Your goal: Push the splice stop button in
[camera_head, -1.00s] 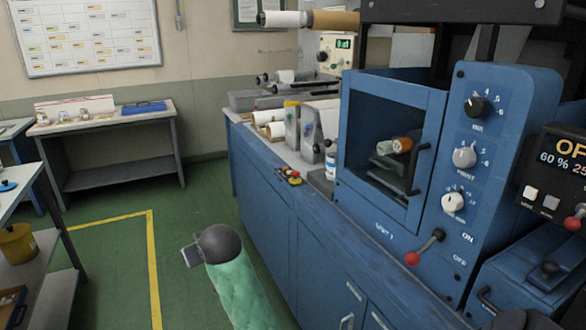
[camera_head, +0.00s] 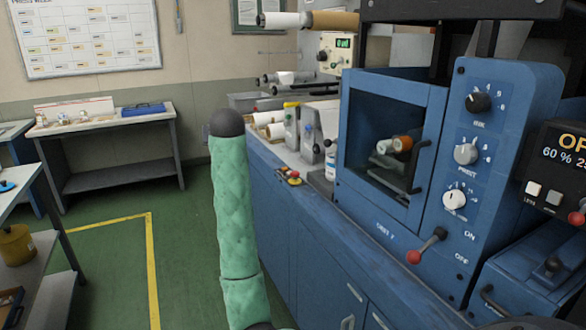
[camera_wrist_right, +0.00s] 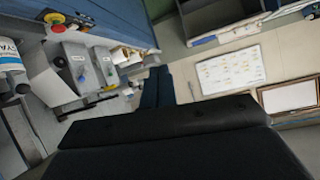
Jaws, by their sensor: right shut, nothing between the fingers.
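A red button on a small yellow box (camera_head: 290,178) sits at the front edge of the blue cabinet's top, left of the glazed blue housing. It also shows at the upper left of the right wrist view (camera_wrist_right: 56,19). I cannot read any label on it. My right gripper (camera_wrist_right: 160,125) shows as a broad dark shape across the lower right wrist view. It is shut and empty, apart from the button. In the head view a green padded arm of mine rises to a dark rounded end left of the button, and its gripper is hidden. My left gripper is not in view.
The blue machine panel (camera_head: 505,150) carries knobs and a red-tipped lever (camera_head: 425,246). A white bottle (camera_head: 331,160) and grey units (camera_head: 300,128) stand near the button. A side table (camera_head: 105,130) stands against the back wall. The green floor between is clear.

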